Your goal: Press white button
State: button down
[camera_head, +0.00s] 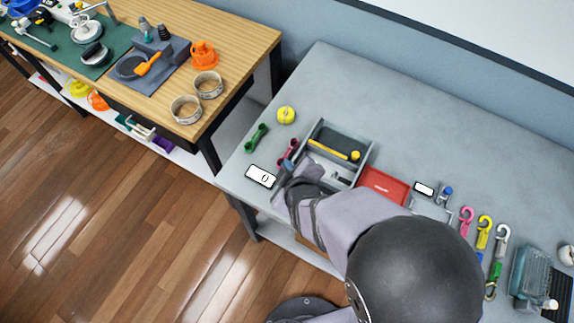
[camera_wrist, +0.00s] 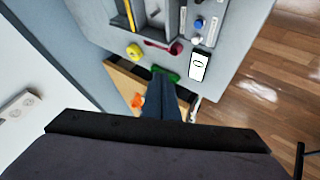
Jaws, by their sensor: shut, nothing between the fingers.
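A white rectangular plate (camera_head: 261,176) with a dark border and a small oval mark lies near the front left edge of the grey table. It also shows in the wrist view (camera_wrist: 199,66), right of the fingers. A second, smaller white plate (camera_head: 424,189) with a dark border lies farther right; I cannot tell from its look which is the button. My gripper (camera_head: 281,183) is shut and empty, just right of the larger plate in the head view. It appears apart from the plate, but its height is unclear. In the wrist view its dark fingers (camera_wrist: 161,78) point up the picture.
A grey tray (camera_head: 367,153) with tools, a red box (camera_head: 381,186), a yellow tape measure (camera_head: 286,115) and a green dumbbell-shaped piece (camera_head: 257,138) surround my gripper. The table's back is clear. A wooden workbench (camera_head: 245,45) stands left.

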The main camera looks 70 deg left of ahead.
jog(key=shift+f+b, duration=3.5)
jog(key=shift+f, duration=0.85)
jog(key=shift+f, duration=0.2)
jog(key=shift+f+b, duration=0.2)
jog(key=shift+b, duration=0.15)
jog(key=shift+f+b, duration=0.35)
jog(key=shift+f, duration=0.1)
jog(key=shift+r, duration=0.2)
jog(key=shift+r+p, duration=0.7)
jog(key=shift+p, duration=0.05)
jog(key=shift+r+p, duration=2.1)
jog(key=shift+r, duration=0.4)
jog(key=shift+w, duration=0.1)
